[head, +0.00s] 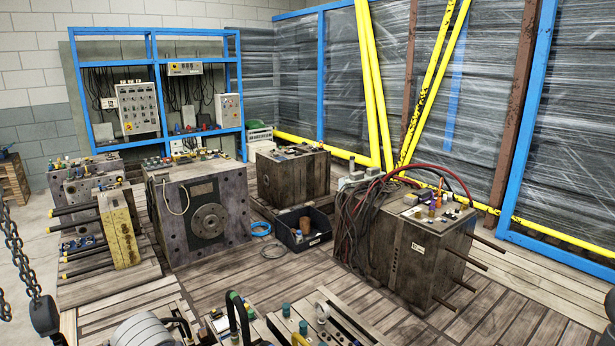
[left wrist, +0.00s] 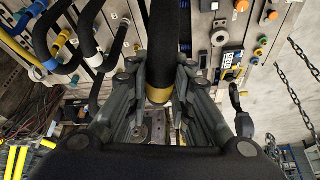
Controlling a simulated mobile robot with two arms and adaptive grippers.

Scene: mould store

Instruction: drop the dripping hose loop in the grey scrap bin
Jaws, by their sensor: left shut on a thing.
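In the left wrist view a thick black hose (left wrist: 163,38) with a yellow band comes down from the top edge between the fingers of my left gripper (left wrist: 159,98). The gripper is shut on this hose. I cannot see any drip on it, nor whether it forms a full loop. In the head view my left gripper is not visible. A dark grey open bin (head: 314,242), with a pale label and a brown cylinder inside, stands on the plank floor between the moulds. My right gripper is in no view.
Large mould blocks (head: 206,215) and (head: 410,255) flank the bin, with another block (head: 293,175) behind it. Rods stick out from the right block. Chains (head: 18,255) hang at the left edge. Hoses and fittings fill the front edge. Planks in front of the bin are clear.

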